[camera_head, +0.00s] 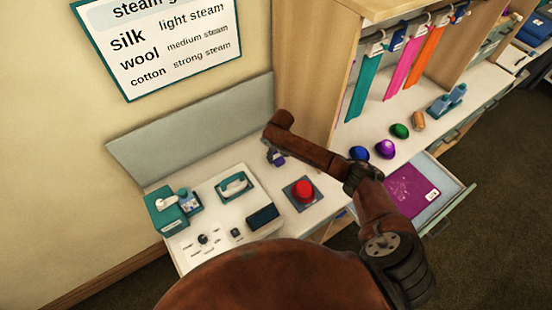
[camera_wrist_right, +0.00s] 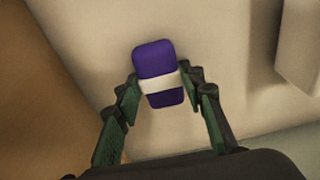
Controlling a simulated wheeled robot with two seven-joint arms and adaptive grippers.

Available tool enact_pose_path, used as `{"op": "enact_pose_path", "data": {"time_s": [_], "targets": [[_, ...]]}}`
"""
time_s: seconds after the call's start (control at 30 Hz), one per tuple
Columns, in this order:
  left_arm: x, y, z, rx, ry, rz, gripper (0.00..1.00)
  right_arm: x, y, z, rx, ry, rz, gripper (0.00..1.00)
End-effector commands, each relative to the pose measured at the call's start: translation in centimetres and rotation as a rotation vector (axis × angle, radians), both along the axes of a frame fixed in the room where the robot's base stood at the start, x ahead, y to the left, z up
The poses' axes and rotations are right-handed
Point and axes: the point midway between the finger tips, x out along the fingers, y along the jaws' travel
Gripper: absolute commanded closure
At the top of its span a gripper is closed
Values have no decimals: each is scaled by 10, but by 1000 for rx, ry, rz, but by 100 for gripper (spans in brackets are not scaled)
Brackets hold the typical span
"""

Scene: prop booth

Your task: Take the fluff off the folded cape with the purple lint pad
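The folded cape (camera_head: 400,188) is purple and lies flat in an open drawer at the right of the head view. Faint pale marks show on it, and a white tag (camera_head: 432,194) lies at its right side. My right gripper (camera_head: 275,156) is over the counter near the wooden divider, far left of the cape. In the right wrist view its fingers (camera_wrist_right: 159,82) press on both sides of the purple lint pad (camera_wrist_right: 153,58), at its white band. The pad shows small in the head view (camera_head: 279,161). My left gripper is out of view.
Colored strips (camera_head: 404,62) hang above.

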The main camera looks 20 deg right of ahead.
Motion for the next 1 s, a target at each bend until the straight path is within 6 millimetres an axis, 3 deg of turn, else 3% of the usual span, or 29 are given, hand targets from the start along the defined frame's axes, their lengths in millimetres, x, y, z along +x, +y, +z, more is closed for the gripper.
{"op": "enact_pose_path", "data": {"time_s": [0.33, 0.77, 1.0], "targets": [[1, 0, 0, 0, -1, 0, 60, 0, 0, 0, 0, 0, 0, 89], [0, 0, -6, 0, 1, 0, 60, 1, 0, 3, -1, -2, 0, 90], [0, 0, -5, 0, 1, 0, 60, -2, 0, 41, 1, -2, 2, 90]]}}
